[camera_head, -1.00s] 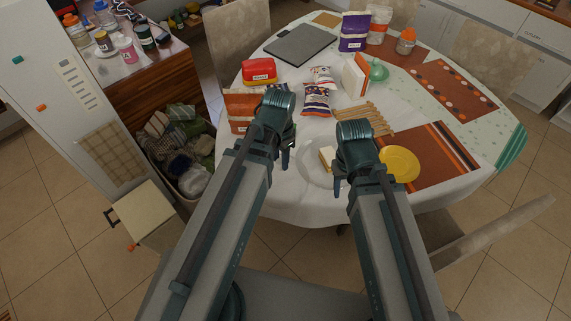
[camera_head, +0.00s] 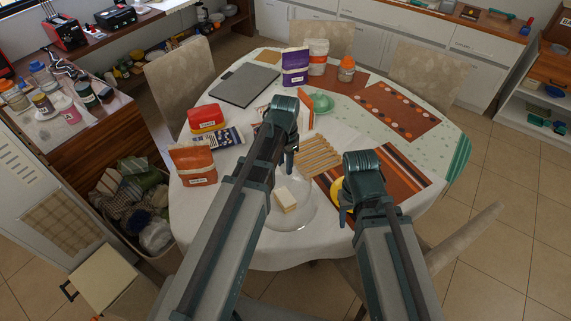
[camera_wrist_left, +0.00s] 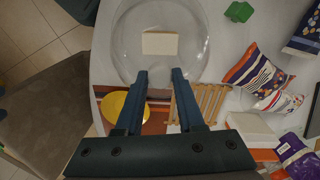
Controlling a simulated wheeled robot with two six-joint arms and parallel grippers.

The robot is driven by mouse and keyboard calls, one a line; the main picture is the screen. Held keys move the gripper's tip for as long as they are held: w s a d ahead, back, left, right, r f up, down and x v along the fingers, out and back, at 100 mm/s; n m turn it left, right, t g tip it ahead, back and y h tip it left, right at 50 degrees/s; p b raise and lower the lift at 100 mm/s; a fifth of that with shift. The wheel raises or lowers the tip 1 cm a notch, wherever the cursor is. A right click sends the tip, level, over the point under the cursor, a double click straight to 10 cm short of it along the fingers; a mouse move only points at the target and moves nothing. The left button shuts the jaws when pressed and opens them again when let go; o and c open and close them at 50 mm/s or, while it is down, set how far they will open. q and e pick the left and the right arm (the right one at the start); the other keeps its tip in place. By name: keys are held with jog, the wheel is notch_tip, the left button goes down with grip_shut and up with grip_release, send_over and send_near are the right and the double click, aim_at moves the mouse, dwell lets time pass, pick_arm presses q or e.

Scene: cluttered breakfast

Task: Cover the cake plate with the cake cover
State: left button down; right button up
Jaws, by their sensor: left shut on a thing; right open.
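The cake plate (camera_head: 305,218), clear and round, lies at the table's near edge with a pale block of cake (camera_head: 285,199) on it. Both also show in the left wrist view, the cake (camera_wrist_left: 160,43) inside clear rings. My left gripper (camera_head: 290,166) is just behind and above the plate, its fingers (camera_wrist_left: 160,74) a little apart. It is shut on the cake cover, which is clear glass; its outline is hard to separate from the plate's. My right gripper (camera_head: 346,216) is open and empty, right of the plate, in front of a yellow plate (camera_wrist_left: 115,105).
A slatted wooden trivet (camera_head: 318,155) lies behind the plate, with a striped mat (camera_head: 405,175) to its right. An orange bag (camera_head: 193,165), red pack (camera_head: 206,118) and patterned packet (camera_head: 226,137) stand or lie left. A chip bag (camera_wrist_left: 250,75) lies near the left gripper.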

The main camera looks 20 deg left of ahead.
aim_at(285, 177)
pick_arm(q)
jog(key=shift+f, duration=0.15)
notch_tip(285, 177, down, 6)
jog(key=b, duration=0.5)
jog(key=shift+r+b, duration=0.25)
jog(key=shift+b, duration=0.1)
jog(key=shift+f, duration=0.15)
jog(key=shift+f+b, duration=0.3)
jog(key=shift+b, duration=0.15)
jog(key=shift+f+b, duration=0.9)
dwell(0.4)
jog(key=shift+c, duration=2.2)
grip_release()
